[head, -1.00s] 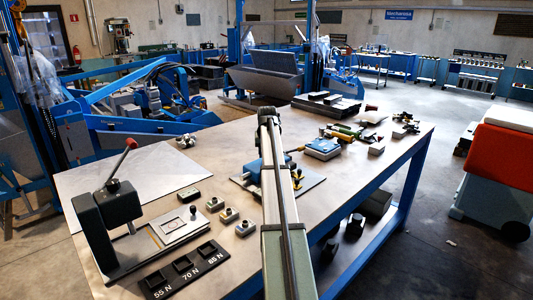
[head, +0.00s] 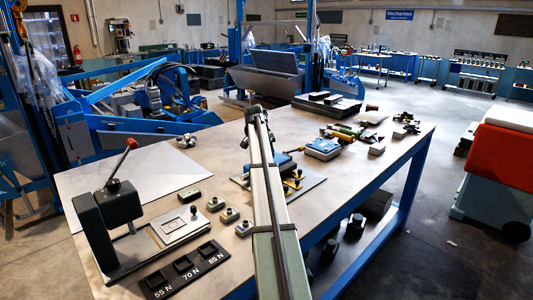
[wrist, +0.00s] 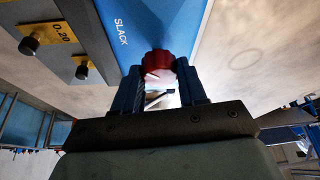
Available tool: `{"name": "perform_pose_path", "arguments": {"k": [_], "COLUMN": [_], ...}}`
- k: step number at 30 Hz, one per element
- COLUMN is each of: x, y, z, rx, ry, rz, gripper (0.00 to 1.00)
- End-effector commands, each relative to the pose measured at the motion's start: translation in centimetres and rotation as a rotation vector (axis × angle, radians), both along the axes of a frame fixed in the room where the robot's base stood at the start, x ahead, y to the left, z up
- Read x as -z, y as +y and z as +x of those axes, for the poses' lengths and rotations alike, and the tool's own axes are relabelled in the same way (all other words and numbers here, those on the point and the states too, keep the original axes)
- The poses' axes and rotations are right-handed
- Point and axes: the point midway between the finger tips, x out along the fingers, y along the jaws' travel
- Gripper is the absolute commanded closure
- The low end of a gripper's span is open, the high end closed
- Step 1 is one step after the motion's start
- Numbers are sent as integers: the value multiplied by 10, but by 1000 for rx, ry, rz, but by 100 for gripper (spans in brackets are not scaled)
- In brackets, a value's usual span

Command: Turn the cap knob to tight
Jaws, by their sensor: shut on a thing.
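In the wrist view, the two fingers of my gripper (wrist: 160,88) are closed on a red cap knob (wrist: 158,62). The knob sits at the edge of a blue face (wrist: 140,28) with the white word SLACK printed on it, to the left of the knob. No "tight" marking shows; the fingers and knob hide part of the face. In the head view my arm runs over the bench, and my gripper and the knob are hidden behind it. A blue block (head: 286,161) shows partly beside the arm.
In the wrist view, a yellow 0.20 plate (wrist: 62,32) with a black knob (wrist: 29,46) is at the left. On the bench (head: 160,172) stand a press with a red-tipped lever (head: 118,205), a 55/70/85 N slot plate (head: 187,268) and several small blocks.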

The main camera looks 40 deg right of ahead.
Motion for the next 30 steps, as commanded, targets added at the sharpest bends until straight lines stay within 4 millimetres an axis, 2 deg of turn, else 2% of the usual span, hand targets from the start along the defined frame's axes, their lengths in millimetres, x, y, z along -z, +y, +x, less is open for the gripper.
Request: {"name": "perform_pose_path", "arguments": {"k": [18, 30], "x": [0, 0], "y": [-1, -1], "z": [5, 5], "rx": [569, 801], "ry": [1, -1], "rz": [0, 1], "gripper": [89, 89]}}
